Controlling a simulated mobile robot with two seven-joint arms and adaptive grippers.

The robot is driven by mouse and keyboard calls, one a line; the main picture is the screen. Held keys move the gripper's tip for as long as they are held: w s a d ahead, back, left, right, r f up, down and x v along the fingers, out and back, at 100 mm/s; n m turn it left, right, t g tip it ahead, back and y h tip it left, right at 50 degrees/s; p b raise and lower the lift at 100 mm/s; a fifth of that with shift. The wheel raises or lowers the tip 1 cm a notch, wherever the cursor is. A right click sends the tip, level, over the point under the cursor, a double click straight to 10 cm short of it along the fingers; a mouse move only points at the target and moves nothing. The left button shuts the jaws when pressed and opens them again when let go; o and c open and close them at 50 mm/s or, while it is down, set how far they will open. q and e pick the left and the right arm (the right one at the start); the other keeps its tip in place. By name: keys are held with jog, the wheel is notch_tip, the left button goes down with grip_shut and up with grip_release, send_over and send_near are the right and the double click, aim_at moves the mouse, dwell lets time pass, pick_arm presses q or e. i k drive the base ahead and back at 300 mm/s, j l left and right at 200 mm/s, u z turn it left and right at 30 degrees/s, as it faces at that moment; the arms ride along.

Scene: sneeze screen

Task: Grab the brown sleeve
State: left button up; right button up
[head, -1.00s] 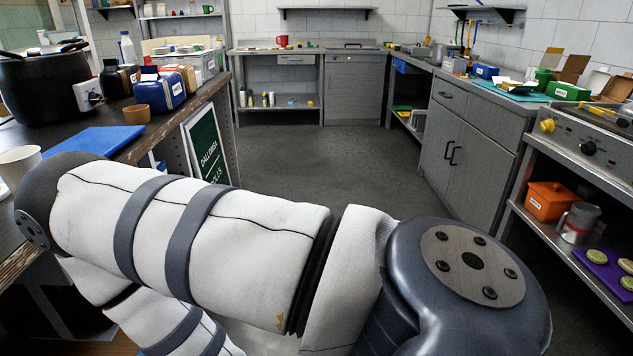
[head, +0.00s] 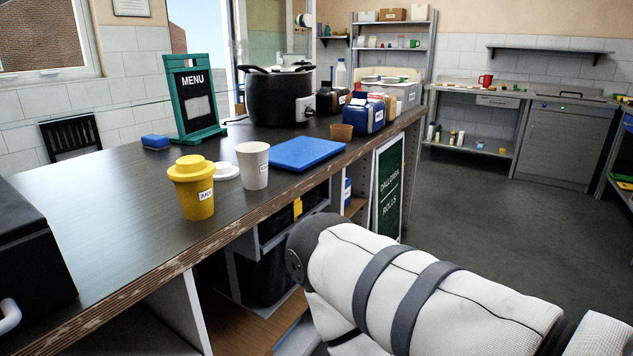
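A small brown open-topped ring, which looks like the brown sleeve (head: 341,132), stands on the dark counter (head: 108,200) near its right edge. It is just beyond the right end of a blue board and in front of a blue labelled container. Nothing is touching it from my side. A padded white link of my arm shows at the lower right, below the counter's edge. Neither of my grippers is in the picture, so their state is hidden.
A yellow lidded cup (head: 194,187), a white cup (head: 253,166), a white lid (head: 226,171) and a blue board (head: 307,153) lie nearer on the counter. Behind are a black pot (head: 279,97) and a menu board (head: 194,97). Grey floor (head: 475,235) is open at right.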

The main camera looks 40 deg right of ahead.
aim_at(339, 133)
jog(key=z, duration=1.4)
